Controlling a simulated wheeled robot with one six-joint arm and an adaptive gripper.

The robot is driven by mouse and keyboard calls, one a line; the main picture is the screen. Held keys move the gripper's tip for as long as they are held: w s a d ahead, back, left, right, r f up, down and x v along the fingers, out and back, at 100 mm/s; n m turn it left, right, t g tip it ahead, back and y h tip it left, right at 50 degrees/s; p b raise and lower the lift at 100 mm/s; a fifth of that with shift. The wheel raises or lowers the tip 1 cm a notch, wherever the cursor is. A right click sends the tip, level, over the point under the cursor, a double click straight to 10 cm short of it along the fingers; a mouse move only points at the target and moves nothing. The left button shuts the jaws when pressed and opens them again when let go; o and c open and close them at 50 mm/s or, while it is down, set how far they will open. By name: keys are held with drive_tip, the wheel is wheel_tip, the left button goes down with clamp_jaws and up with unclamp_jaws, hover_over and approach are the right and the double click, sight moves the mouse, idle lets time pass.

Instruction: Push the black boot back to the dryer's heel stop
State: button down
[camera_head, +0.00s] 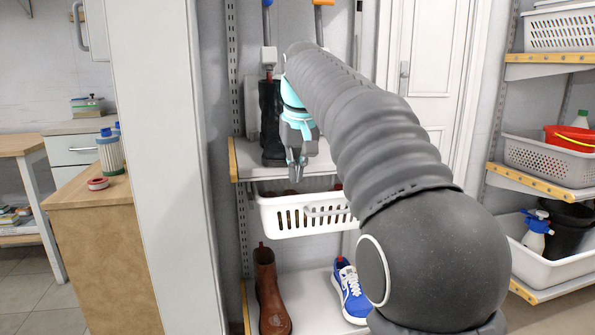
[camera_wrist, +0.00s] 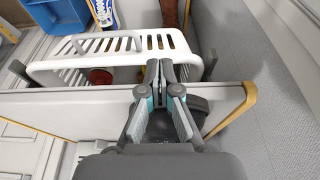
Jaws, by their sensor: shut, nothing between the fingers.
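The black boot (camera_head: 270,122) stands upright on the upper shelf (camera_head: 234,160) in the head view, left of my gripper (camera_head: 297,172). My gripper is shut and empty, pointing down in front of the boot's right side near the shelf's front edge. I cannot tell whether it touches the boot. In the wrist view my gripper (camera_wrist: 161,68) has its fingertips together, and a dark rounded part of the boot (camera_wrist: 201,112) shows to the right of the fingers. A grey upright part (camera_head: 251,104) stands behind the boot; I cannot make out the heel stop.
A white basket (camera_head: 308,215) hangs under the shelf. Below it stand a brown boot (camera_head: 268,290) and a blue shoe (camera_head: 349,290). A white panel (camera_head: 165,170) is at the left. My arm hides the shelf's right part.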

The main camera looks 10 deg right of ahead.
drive_tip(key=shift+w, duration=0.1)
drive_tip(key=w+p, duration=0.3)
drive_tip(key=shift+w+r+p, duration=0.15)
drive_tip(key=shift+p, duration=0.2)
